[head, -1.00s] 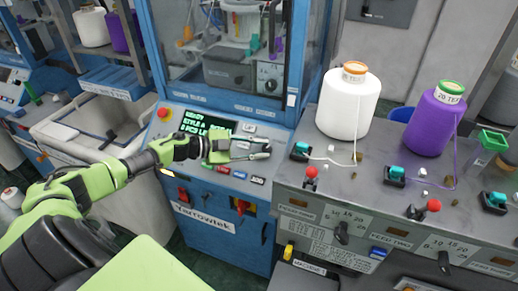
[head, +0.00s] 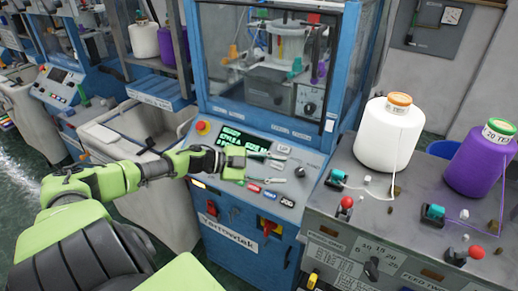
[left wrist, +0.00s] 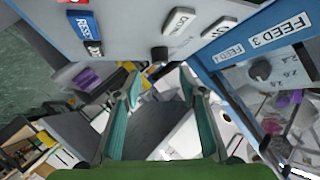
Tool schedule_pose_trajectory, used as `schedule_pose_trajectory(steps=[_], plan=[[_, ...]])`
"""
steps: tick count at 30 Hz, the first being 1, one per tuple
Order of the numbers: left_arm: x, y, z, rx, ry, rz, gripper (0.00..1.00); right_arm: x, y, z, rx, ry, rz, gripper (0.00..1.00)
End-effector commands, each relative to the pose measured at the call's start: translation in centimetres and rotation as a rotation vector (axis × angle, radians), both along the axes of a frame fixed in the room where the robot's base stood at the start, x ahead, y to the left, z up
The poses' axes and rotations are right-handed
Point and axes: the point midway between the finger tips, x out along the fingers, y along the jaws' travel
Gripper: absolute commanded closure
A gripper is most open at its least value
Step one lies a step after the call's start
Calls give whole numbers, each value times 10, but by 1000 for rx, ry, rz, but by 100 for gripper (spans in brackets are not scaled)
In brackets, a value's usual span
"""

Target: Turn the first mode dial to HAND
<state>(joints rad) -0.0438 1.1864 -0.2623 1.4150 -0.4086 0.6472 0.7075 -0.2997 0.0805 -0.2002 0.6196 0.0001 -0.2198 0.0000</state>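The blue knitting machine's sloped panel (head: 225,165) has a small dark dial knob (head: 300,172) at its right side. A dark knob between white labels shows in the left wrist view (left wrist: 158,53); its markings are too small to read surely. I cannot tell where any dial's HAND mark is. My left gripper (head: 277,165) is above the panel, just left of that knob, with its fingers pointing right. Its fingers are apart and empty in the left wrist view (left wrist: 161,90). My right gripper is out of view.
A red button (head: 203,127) and lit green screen (head: 240,138) are on the panel. A red switch handle (head: 268,228) is below. A grey bench (head: 345,225) at right bears a white cone (head: 390,140) and a purple cone (head: 480,160). The machine's window stands behind the panel.

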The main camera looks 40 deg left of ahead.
Motion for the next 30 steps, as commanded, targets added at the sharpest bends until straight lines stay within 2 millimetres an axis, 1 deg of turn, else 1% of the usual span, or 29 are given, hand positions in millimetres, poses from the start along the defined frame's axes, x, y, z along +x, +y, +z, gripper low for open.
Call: schedule_pose_trajectory(steps=[1, 6, 15, 22, 30], plan=[[-7, 5, 1, 3, 5, -1, 62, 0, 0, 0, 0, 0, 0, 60], [-23, 16, 7, 2, 5, 0, 62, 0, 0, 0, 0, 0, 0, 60], [-44, 32, 15, 1, 3, 1, 62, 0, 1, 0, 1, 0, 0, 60], [-50, 36, 19, 2, 1, 0, 62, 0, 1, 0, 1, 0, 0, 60], [-50, 37, 20, 2, -1, -1, 62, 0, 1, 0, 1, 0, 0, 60]])
